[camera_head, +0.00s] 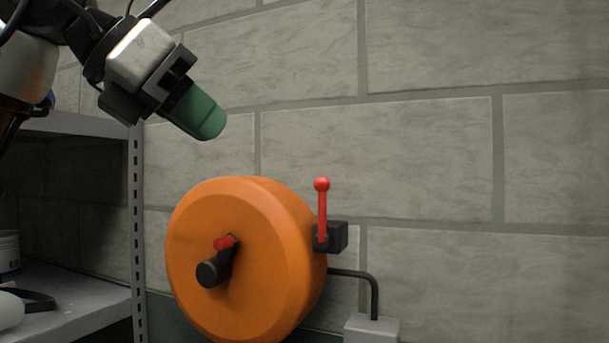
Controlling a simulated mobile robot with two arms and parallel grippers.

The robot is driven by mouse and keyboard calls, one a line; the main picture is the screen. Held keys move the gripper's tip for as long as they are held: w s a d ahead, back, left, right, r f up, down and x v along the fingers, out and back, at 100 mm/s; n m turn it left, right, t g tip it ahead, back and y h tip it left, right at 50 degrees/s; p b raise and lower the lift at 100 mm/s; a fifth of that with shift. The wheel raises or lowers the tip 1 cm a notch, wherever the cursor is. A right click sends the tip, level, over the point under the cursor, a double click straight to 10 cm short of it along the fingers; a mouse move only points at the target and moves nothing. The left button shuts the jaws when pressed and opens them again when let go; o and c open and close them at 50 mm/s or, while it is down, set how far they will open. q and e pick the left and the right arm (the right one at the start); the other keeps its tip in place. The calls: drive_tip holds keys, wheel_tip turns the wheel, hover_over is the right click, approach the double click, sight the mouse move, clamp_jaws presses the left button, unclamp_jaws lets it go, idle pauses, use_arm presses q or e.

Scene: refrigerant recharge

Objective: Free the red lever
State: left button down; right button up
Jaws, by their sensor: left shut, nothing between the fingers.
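The red lever (323,212) has a round knob on top and stands upright from a small black block (338,236). The block sits at the right side of a large orange drum (285,265). On the drum's front face is a black crank-like handle (214,271) with a red part (225,242) at its upper end. My left gripper (208,125), with green fingertips, is shut and empty. It is in the air above the drum, up and to the left of the red lever, touching neither. My right gripper is not in view.
A grey metal shelf (137,230) stands at the left, with a white container (9,252) and other items on it. A black pipe (374,290) bends down to a grey box (372,328) right of the drum. Before the block wall (430,150), the upper right is clear.

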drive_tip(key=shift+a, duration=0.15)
use_arm(q)
drive_tip(key=p, duration=0.3)
approach(317, 189)
wheel_tip(317, 189, down, 3)
drive_tip(key=d, duration=0.1)
drive_tip(key=w+d+p, duration=0.1)
drive_tip(key=w+d, duration=0.2)
drive_tip(key=shift+f+p, duration=0.15)
drive_tip(key=shift+p, duration=0.25)
drive_tip(key=shift+w+d+f, duration=0.2)
drive_tip(key=shift+w+d, duration=0.05)
drive_tip(key=shift+d, duration=0.15)
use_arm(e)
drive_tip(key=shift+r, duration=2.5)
